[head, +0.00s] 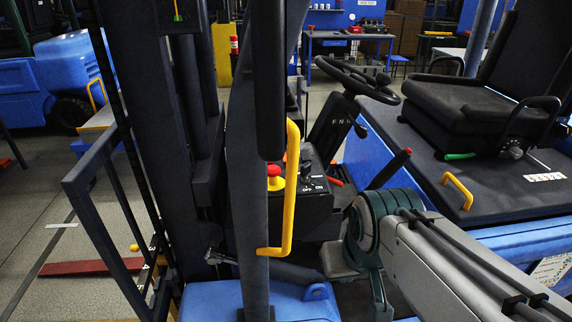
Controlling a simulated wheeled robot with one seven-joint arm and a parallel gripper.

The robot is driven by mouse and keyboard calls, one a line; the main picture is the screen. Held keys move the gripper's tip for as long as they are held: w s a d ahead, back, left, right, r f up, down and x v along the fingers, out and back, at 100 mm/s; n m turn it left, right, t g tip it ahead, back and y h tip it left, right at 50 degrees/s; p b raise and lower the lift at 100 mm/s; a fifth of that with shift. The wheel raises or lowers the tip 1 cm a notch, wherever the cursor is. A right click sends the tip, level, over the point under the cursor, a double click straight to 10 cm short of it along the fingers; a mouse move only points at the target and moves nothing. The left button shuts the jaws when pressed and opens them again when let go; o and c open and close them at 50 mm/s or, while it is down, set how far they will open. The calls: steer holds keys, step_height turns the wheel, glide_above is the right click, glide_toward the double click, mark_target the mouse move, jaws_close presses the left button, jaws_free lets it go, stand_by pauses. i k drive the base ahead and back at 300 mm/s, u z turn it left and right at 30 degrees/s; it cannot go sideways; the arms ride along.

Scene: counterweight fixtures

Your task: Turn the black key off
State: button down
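The small black key (306,170) sits on top of a black control box (308,206) in the middle of the head view. A red mushroom button (274,171) on a yellow base is just left of the key. My arm comes in from the lower right, and its elbow is to the right of and below the box. I cannot make out my gripper's fingers.
A yellow grab handle (290,190) on a dark upright post (250,215) stands just left of the control box. A steering wheel (356,80) is above right. A black seat (470,108) and a blue body panel (375,160) are at the right. A blue surface (215,300) lies below.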

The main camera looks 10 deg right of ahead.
mark_target(305, 169)
steer(key=u, duration=2)
steer(key=k, duration=1.15)
steer(key=z, duration=1.25)
steer(key=i, duration=1)
